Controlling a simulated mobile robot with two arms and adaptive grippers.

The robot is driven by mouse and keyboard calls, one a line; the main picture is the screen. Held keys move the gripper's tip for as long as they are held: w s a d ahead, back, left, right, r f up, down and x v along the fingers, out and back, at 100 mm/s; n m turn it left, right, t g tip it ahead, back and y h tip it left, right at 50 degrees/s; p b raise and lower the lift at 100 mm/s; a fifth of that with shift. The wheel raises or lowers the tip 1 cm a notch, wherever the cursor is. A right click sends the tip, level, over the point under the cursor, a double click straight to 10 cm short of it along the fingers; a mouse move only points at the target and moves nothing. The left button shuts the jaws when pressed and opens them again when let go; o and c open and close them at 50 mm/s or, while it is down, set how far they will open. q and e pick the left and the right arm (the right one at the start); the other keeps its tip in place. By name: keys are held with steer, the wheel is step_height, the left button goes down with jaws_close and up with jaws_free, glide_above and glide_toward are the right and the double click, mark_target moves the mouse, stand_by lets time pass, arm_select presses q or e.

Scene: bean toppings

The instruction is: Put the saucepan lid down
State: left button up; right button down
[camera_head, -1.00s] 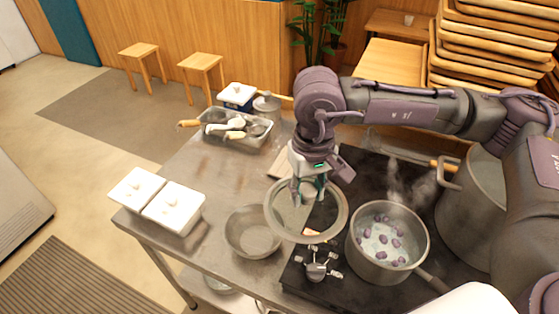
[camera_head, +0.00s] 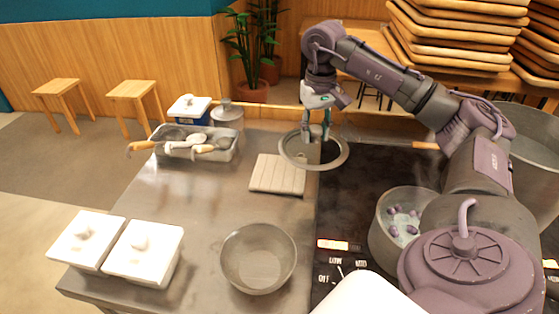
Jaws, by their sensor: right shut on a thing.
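My right gripper (camera_head: 317,132) is shut on the saucepan lid (camera_head: 341,158), a round glass lid with a grey metal rim. The gripper points down at the lid's middle, and the lid hangs about level over the left edge of the black stove, right of a pale ribbed mat (camera_head: 278,174). The saucepan (camera_head: 379,237) stands uncovered on the stove, with purple beans in pale liquid. My right arm hides part of it. My left gripper is not in view.
An empty metal bowl (camera_head: 258,258) stands at the front of the steel counter (camera_head: 205,215). Two white lidded boxes (camera_head: 141,252) are at the front left. A utensil tray (camera_head: 217,148) stands at the back left. The counter's middle is clear.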

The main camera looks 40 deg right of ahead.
steer(key=d, duration=0.2)
steer(key=shift+s+d+f, duration=0.15)
steer(key=shift+s+d, duration=0.15)
steer(key=shift+s, duration=0.05)
steer(key=shift+w+a+f, duration=0.3)
steer(key=shift+w, duration=0.15)
steer(key=shift+w+a+f, duration=0.25)
steer(key=shift+w, duration=0.2)
steer(key=w+a+f, duration=0.1)
steer(key=w, duration=0.1)
steer(key=w+a+f+p, duration=0.1)
steer(key=w+a+f, duration=0.1)
steer(key=w, duration=0.1)
steer(key=w+a+f+p, duration=0.1)
steer(key=w+f, duration=0.1)
steer(key=w, duration=0.1)
steer(key=shift+a+f, duration=0.25)
step_height(320, 180, down, 4)
steer(key=shift+r+p, duration=0.25)
steer(key=shift+p, duration=0.15)
steer(key=shift+f, duration=0.35)
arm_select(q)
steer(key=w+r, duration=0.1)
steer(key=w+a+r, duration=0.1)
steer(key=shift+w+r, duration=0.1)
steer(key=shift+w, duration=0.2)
